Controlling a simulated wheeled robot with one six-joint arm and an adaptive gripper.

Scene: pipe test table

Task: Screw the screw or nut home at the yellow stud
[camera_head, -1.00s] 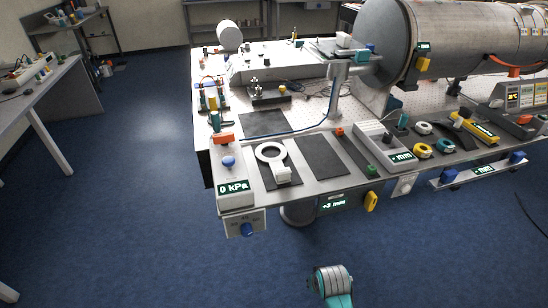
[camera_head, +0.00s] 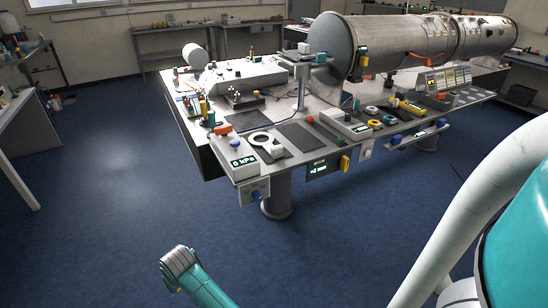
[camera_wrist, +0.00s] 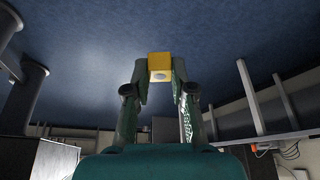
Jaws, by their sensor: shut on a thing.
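My gripper (camera_wrist: 159,82) shows in the wrist view, with its two dark fingers closed on a yellow block-like piece (camera_wrist: 159,61). In the head view the gripper and the held piece do not show. A yellow upright part (camera_head: 203,104) stands at the table's left end, but I cannot tell whether it is the yellow stud. No thread is clear in either view.
The pipe test table (camera_head: 207,166) stands ahead, with a large metal pipe (camera_head: 400,42) at its back right. Blue floor is open in front. A bench (camera_head: 15,135) stands at left.

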